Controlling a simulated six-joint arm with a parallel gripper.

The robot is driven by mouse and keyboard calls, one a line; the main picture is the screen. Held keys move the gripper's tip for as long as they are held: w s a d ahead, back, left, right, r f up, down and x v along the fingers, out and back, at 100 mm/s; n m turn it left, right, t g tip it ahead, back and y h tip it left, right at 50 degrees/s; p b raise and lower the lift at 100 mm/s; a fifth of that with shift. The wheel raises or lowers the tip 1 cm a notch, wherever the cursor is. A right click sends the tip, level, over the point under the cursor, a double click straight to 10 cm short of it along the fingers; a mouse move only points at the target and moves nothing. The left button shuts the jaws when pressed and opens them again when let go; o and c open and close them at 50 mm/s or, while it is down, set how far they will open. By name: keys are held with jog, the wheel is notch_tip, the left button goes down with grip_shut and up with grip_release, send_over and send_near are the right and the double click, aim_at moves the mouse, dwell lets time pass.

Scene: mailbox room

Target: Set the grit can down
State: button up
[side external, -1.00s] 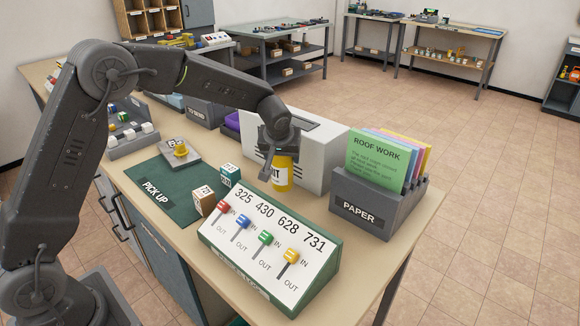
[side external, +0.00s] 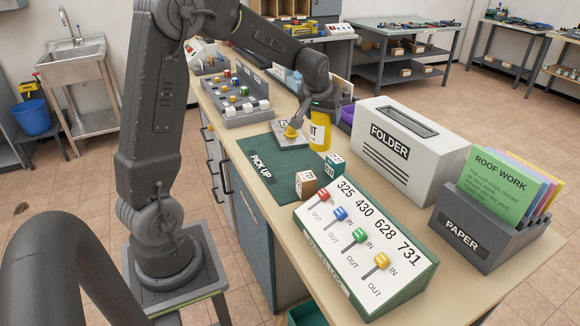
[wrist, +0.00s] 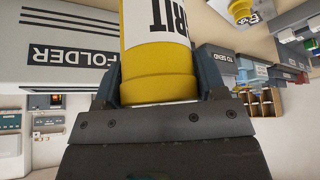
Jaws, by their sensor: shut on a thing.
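The grit can (side external: 320,131), yellow with a white label, hangs upright below my gripper (side external: 322,108) in the side view. In the wrist view the can (wrist: 158,50) sits between the two fingers of my gripper (wrist: 162,88), which is shut on it. The can is by the back right edge of the green PICK UP mat (side external: 262,169), just right of a grey plate with a yellow knob (side external: 291,132). I cannot tell whether its base touches the table.
Two lettered cubes, one brown (side external: 306,184) and one teal (side external: 335,168), lie in front of the can. The white FOLDER machine (side external: 408,150) stands to the right. A switch panel (side external: 366,245) and the PAPER rack (side external: 480,230) are nearer.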

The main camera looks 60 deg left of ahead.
jog(key=s+a+n+y, duration=0.1)
jog(key=s+a+n, duration=0.1)
jog(key=s+a, duration=1.35)
jog(key=w+d+f, duration=0.6)
jog(key=w+f, duration=0.2)
jog(key=f, duration=0.2)
jog(key=shift+w+d+f+g, duration=0.15)
jog(key=shift+w+f+g, duration=0.1)
jog(key=shift+w+g, duration=0.05)
jog(key=o, duration=1.2)
jog(key=shift+f, duration=0.15)
